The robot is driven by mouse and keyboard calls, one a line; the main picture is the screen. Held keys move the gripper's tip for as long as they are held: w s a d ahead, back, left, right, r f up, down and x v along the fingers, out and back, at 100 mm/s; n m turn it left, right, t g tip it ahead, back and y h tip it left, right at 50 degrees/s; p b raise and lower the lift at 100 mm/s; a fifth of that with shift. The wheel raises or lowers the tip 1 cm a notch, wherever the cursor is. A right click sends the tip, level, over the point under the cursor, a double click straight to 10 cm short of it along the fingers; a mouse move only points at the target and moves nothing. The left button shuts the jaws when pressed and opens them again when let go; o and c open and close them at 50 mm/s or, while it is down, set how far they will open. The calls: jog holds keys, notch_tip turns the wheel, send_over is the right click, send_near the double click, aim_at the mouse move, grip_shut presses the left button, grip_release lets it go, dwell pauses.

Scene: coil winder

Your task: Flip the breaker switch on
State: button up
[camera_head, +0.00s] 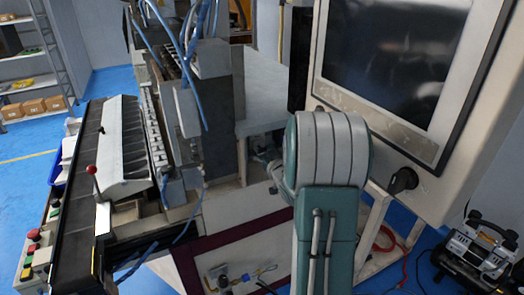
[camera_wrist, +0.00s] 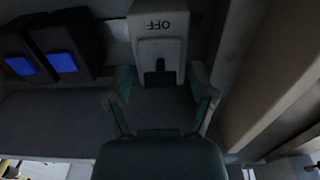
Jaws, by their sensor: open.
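In the wrist view, a pale breaker switch box (camera_wrist: 158,24) is at the top centre. Its "OFF" lettering appears upside down, and a dark switch lever (camera_wrist: 160,78) is at its lower end in the picture. My gripper (camera_wrist: 161,74) is open, with one finger on each side of the lever. The fingers look apart from it, but contact is hard to judge in the dim light. In the head view, my teal and grey arm blocks sight of the gripper and the breaker.
Two black boxes with blue faces (camera_wrist: 62,61) are left of the breaker. A beige beam (camera_wrist: 275,75) runs close on the right. In the head view, a large monitor panel (camera_head: 395,60) stands right of my arm and the winder bench (camera_head: 75,200) is left.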

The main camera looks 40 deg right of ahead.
jog(key=shift+w, duration=0.15)
jog(key=c, duration=0.9)
jog(key=shift+r+g+y, duration=0.25)
jog(key=shift+g+y, duration=0.05)
jog(key=shift+g, duration=0.3)
jog(key=o, duration=0.9)
